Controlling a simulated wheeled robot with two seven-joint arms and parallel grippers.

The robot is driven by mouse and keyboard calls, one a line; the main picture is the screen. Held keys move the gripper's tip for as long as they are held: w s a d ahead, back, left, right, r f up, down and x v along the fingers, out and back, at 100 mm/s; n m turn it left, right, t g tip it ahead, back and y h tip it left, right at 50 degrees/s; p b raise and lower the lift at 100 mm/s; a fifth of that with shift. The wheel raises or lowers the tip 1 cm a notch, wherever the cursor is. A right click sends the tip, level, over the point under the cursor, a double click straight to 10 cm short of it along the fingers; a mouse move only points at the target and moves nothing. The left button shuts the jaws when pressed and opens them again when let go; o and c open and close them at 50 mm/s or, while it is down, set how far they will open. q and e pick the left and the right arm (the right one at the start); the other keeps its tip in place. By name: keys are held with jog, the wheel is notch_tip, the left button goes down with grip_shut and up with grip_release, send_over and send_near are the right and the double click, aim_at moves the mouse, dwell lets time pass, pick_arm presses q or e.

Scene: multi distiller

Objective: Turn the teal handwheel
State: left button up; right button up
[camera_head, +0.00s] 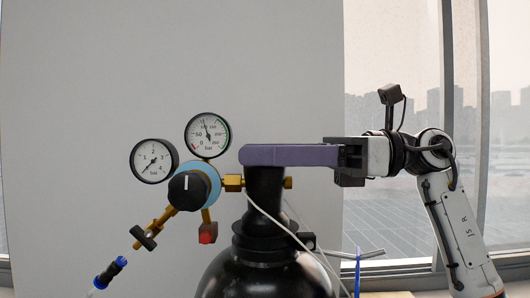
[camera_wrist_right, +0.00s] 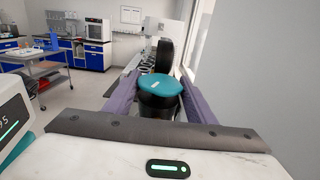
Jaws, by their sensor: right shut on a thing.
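The teal handwheel (camera_wrist_right: 160,85) shows in the right wrist view as a round teal cap on top of a black neck, between my two purple fingers. In the head view the wheel is hidden behind the near purple finger. My right gripper (camera_head: 250,155) reaches in level from the right and is shut on the handwheel. The black gas cylinder (camera_head: 268,275) stands upright below it, its neck directly under the fingers. My left gripper is in neither view.
A regulator (camera_head: 190,188) with two round gauges (camera_head: 208,135), brass fittings and a red knob (camera_head: 208,233) juts left from the neck. A blue-tipped hose end (camera_head: 110,272) is at lower left. Thin cables hang by the cylinder. A window is behind my right arm.

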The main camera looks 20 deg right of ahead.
jog(key=n+g+p, duration=0.2)
jog(key=g+p, duration=0.1)
jog(key=n+g+p, duration=0.1)
jog(key=g, duration=0.1)
jog(key=shift+w+r+y, duration=0.1)
jog(key=shift+r+y, duration=0.15)
jog(key=shift+y, duration=0.05)
jog(key=shift+f+n+g+p, duration=0.2)
jog(key=shift+n+g+p, duration=0.4)
jog(key=shift+g, duration=0.1)
jog(key=shift+f, duration=0.1)
jog(key=o, duration=0.9)
jog(key=shift+c, duration=0.2)
jog(key=w+d+b, duration=0.1)
jog(key=d, duration=0.9)
jog(key=shift+d, duration=0.15)
